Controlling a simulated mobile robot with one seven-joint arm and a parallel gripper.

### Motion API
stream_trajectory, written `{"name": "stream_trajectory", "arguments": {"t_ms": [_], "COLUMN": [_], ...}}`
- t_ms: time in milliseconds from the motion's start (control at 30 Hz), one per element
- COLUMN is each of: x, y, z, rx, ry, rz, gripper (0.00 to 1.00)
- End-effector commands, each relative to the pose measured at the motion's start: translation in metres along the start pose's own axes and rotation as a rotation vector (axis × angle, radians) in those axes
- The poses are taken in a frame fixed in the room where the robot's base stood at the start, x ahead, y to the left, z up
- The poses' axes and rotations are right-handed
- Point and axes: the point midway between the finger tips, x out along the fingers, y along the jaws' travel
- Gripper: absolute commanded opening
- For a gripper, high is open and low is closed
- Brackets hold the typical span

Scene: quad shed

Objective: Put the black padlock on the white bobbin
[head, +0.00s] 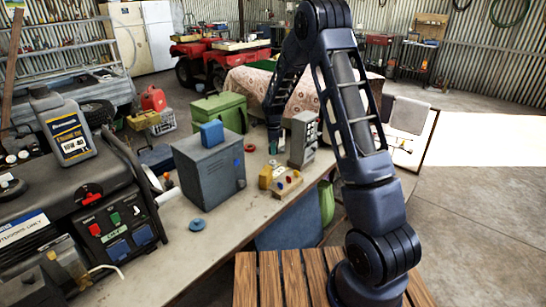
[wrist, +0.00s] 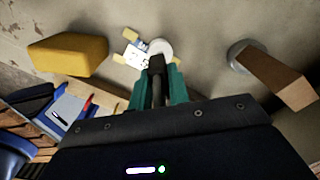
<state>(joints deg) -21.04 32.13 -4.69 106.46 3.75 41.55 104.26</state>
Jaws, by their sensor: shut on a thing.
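My gripper (wrist: 158,82) has teal fingers and is shut on the black padlock (wrist: 156,65), which shows as a dark piece between the fingertips. A white round thing (wrist: 161,47), which looks like the white bobbin, lies just beyond the fingertips in the wrist view, partly covered by the padlock. I cannot tell whether the padlock touches it. In the head view my gripper (head: 273,146) is low over the bench, left of a grey upright device. The padlock and bobbin are too small to make out clearly there.
A yellow block (wrist: 68,53) and a white piece with dark dots (wrist: 137,56) lie close by. A brown block (wrist: 275,78) is at right. On the bench (head: 225,213) stand a grey box (head: 210,170), the grey device (head: 303,140) and a peg block (head: 288,184).

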Motion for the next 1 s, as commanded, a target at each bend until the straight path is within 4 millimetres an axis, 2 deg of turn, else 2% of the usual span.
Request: {"name": "stream_trajectory", "arguments": {"t_ms": [367,733,767,833,1000], "x": [0.04,0.044,0.044,0.044,0.044], "y": [0.001,0.0,0.0,0.0,0.0], "z": [0.0,0.0,0.0,0.0,0.0], "rx": [0.001,0.0,0.0,0.0,0.0], "ry": [0.0,0.0,0.0,0.0,0.0], "rz": [0.002,0.0,0.0,0.0,0.0], "gripper": [0.0,0.0,0.24,0.38,0.4]}}
